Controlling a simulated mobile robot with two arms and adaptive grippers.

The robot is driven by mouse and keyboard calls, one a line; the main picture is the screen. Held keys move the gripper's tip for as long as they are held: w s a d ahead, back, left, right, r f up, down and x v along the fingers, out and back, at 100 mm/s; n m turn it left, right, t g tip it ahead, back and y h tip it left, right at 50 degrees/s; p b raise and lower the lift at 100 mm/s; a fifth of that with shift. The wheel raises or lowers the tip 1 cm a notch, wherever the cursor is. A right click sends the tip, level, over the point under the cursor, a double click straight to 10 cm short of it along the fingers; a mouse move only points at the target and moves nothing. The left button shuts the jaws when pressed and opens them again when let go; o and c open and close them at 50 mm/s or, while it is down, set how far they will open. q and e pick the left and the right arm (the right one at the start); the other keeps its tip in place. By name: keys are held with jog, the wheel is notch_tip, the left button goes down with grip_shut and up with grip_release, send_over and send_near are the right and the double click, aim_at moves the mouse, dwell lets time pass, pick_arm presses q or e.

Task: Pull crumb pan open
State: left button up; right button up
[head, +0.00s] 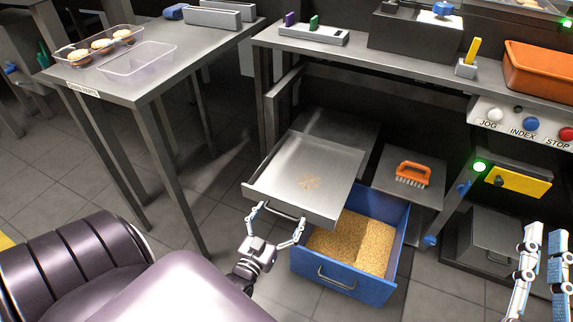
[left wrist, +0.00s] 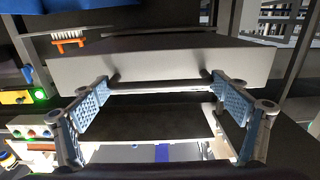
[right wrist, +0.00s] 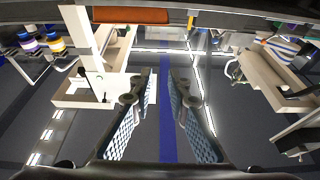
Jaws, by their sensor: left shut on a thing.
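The crumb pan (head: 335,172), a flat grey metal drawer with a few crumbs on it, stands out from under the workbench. It sits above and partly over a blue bin. My left gripper (head: 278,220) is at the pan's front, shut on its bar handle. In the left wrist view the pan's pale front (left wrist: 165,68) lies just past the fingers, with the dark handle (left wrist: 160,89) between them. My right gripper (head: 541,262) is at the far right of the head view, open and empty; its two fingers stand apart in the right wrist view (right wrist: 160,80).
The blue bin (head: 310,268), full of crumbs, stands on the floor below the pan. An orange brush (head: 413,172) lies on a shelf right of the pan. A table (head: 150,85) with clear trays stands at left. A control panel (head: 508,122) is at right.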

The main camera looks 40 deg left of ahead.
pick_arm(q)
jog(key=p+v, duration=0.1)
jog(key=v, duration=0.4)
pick_arm(e)
notch_tip(320, 180, down, 10)
jog(key=d+g+h, duration=0.1)
jog(key=g, duration=0.4)
jog(key=shift+w+r+h, duration=0.2)
jog(key=shift+w+h, duration=0.1)
jog(key=shift+w, duration=0.1)
pick_arm(q)
jog(key=o, duration=1.4)
jog(key=shift+o, duration=0.2)
jog(key=v, duration=1.2)
jog(key=shift+w, duration=0.15)
